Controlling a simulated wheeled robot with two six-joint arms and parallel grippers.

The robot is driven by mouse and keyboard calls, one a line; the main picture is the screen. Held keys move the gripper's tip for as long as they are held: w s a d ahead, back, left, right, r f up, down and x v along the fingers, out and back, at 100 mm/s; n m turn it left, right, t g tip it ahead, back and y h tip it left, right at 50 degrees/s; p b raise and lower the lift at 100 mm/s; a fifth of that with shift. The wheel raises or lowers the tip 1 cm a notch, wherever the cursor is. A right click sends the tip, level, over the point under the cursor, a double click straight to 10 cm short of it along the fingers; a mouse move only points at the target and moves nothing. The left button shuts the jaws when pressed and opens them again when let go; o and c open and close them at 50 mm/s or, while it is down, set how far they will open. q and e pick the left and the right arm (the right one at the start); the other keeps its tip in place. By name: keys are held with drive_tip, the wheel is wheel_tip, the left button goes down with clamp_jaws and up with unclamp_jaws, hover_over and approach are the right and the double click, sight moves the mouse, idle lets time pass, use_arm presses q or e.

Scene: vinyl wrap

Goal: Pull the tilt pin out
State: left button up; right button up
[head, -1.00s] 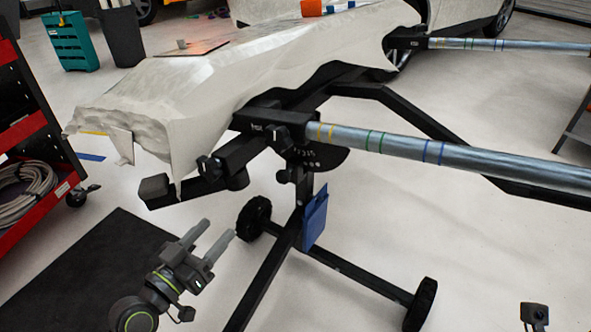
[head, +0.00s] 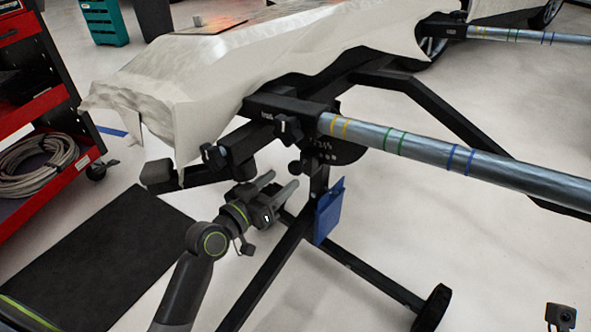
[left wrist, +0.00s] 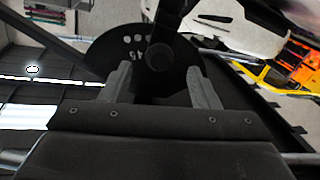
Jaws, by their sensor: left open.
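The tilt pin (head: 295,168) is a small black knob at the dark tilt plate (head: 345,150), under the black clamp of the stand. In the left wrist view the pin's round end (left wrist: 159,56) faces me, in front of the plate (left wrist: 108,45) with its holes and white marks. My left gripper (head: 281,181) is open and empty, just below and to the left of the pin. In the left wrist view its two fingers (left wrist: 158,75) stand apart, with the pin end showing between and slightly beyond their tips. My right gripper does not show.
A pale covered panel (head: 230,80) lies on the stand above. A striped metal tube (head: 450,160) runs right from the clamp. A blue holder (head: 328,212) hangs on the stand's post beside my left gripper. A black knob (head: 212,155) sits on the arm to the left.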

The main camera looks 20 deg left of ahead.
sight(292, 172)
use_arm(q)
drive_tip(key=b+x, duration=0.1)
drive_tip(key=x, duration=0.5)
drive_tip(key=shift+w, duration=0.1)
